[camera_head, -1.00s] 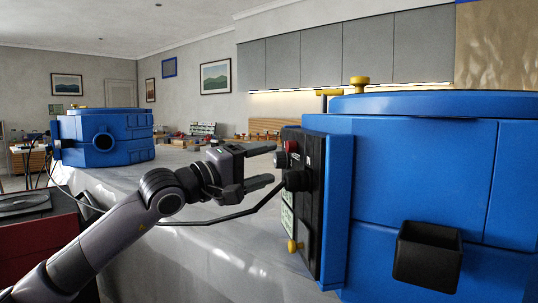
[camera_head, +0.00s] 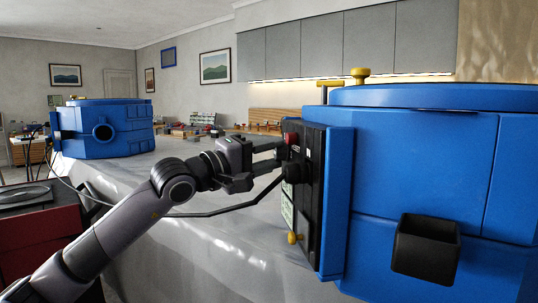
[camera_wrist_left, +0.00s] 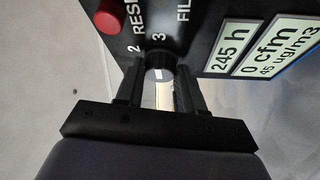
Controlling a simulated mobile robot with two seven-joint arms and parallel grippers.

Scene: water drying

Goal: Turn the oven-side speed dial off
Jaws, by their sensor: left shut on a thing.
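The black speed dial (camera_wrist_left: 160,62) sits on the dark control panel (camera_head: 311,190) of the large blue unit. It carries a white mark, and the digits 2 and 3 are printed beside it. My left gripper (camera_head: 280,156) reaches the panel from the left. In the left wrist view the gripper (camera_wrist_left: 160,82) has one finger on each side of the dial and is shut on it. In the head view the fingers largely hide the dial. My right gripper is not in view.
A red button (camera_head: 291,139) lies close above the fingers. A black hose (camera_head: 225,211) runs just below the gripper to the panel. A yellow knob (camera_head: 293,238) juts out lower down. A second blue unit (camera_head: 105,128) stands at the back left of the grey worktop (camera_head: 215,255).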

